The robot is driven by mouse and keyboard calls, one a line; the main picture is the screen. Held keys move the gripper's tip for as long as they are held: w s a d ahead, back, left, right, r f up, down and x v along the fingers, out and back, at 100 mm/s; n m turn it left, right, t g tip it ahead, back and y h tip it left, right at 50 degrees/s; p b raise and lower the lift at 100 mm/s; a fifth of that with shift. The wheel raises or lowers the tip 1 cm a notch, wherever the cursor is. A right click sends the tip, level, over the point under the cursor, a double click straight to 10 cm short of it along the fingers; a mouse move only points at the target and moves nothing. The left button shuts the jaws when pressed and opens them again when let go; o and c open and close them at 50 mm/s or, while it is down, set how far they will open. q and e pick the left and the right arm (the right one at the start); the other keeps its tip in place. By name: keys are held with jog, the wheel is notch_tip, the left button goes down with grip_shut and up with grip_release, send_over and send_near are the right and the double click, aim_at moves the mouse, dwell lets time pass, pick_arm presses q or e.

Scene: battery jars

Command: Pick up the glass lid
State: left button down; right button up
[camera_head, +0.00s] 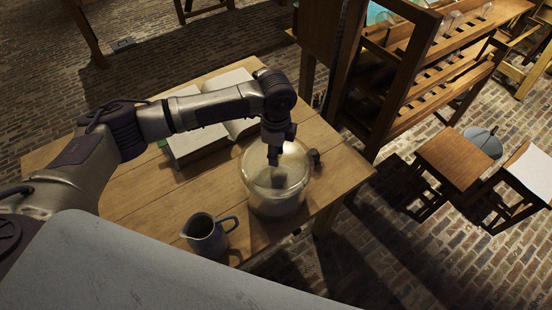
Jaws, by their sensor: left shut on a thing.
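A round glass jar (277,208) stands on the wooden table, right of the middle. The clear glass lid (291,166) shows at its top, and its edge is hard to tell from the jar's rim. My left gripper (273,157) comes down from above onto the middle of the lid. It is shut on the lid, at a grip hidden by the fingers. I cannot tell whether the lid still touches the jar. A dark shape shows through the glass below the fingers. My right gripper is not in view.
An open book (205,142) lies behind the jar to the left. A dark jug (206,238) stands in front left of it. A small dark object (314,157) sits at the jar's right. The table (135,190) is bare at left. A wooden rack (425,85) stands beyond the right edge.

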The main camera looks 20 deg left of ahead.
pick_arm(q)
jog(key=d+r+b, duration=0.4)
jog(key=d+r, duration=0.4)
jog(key=d, duration=0.3)
jog(key=a+p, duration=0.3)
jog(key=p, duration=0.1)
jog(key=a+f+p, duration=0.1)
jog(key=a+p, duration=0.3)
jog(key=a+f+p, duration=0.1)
jog(key=a+p, duration=0.2)
jog(key=p, duration=0.1)
jog(key=shift+a+f, duration=0.1)
jog(key=shift+a, duration=0.3)
jog(key=shift+a+f, duration=0.1)
jog(key=shift+f, duration=0.3)
notch_tip(320, 180, down, 4)
jog(key=b, duration=0.5)
jog(key=shift+f, duration=1.05)
jog(key=shift+r+p, duration=0.1)
jog(key=shift+p, duration=0.5)
jog(key=shift+f+p, duration=0.2)
jog(key=shift+p, duration=0.1)
